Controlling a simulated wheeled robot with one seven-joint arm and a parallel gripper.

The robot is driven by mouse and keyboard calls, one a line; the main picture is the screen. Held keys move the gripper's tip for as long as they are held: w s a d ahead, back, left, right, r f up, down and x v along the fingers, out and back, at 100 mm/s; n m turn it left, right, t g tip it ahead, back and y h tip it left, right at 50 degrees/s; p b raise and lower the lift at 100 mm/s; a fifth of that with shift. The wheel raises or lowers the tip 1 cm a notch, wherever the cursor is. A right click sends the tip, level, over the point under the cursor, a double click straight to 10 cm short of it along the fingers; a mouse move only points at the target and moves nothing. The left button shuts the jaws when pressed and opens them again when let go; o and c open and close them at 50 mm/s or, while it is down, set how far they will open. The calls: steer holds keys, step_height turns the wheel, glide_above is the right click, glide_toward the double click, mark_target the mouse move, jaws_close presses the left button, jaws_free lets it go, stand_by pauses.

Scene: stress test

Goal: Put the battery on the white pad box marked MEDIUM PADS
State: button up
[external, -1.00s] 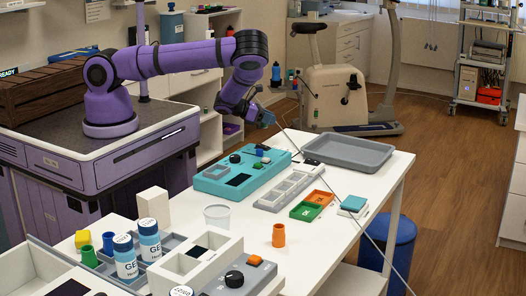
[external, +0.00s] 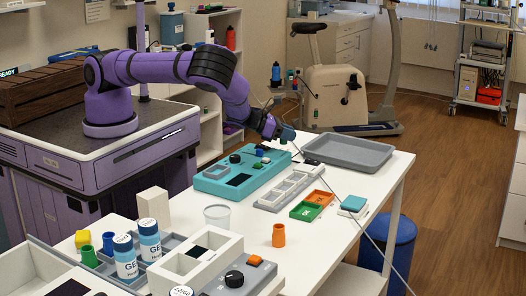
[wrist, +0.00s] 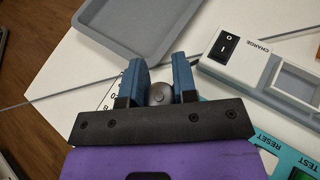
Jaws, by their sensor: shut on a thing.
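My gripper (external: 287,134) is above the far part of the white table, near the grey tray and the teal device. In the wrist view its two blue fingers (wrist: 159,78) are shut on a round grey battery (wrist: 162,93), seen end-on between them. In the external view the battery cannot be made out. No MEDIUM PADS marking is readable. A small white box with a teal top (external: 353,203) lies near the table's right edge, and a plain off-white block (external: 152,204) stands at the left; I cannot tell which is the pad box.
A grey tray (external: 347,152) lies at the far table end. The charger (external: 290,188) and teal tester (external: 240,172) are nearby. Green and orange trays (external: 312,205), an orange cup (external: 279,236) and bottles (external: 150,240) stand nearer. A thin cable-like line (external: 372,232) crosses the table.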

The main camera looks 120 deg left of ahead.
steer(key=w+d+r, duration=0.2)
steer(key=d, duration=0.8)
steer(key=w+d+r, duration=0.2)
steer(key=w+d, duration=0.1)
steer(key=d, duration=0.8)
steer(key=w+d+r, duration=0.2)
steer(key=d, duration=0.8)
step_height(320, 180, up, 6)
glide_above(158, 192)
steer(key=shift+h, duration=0.3)
steer(key=shift+w+d+f, duration=0.1)
steer(key=shift+f, duration=3.85)
steer(key=o, duration=0.9)
steer(key=shift+f, duration=0.15)
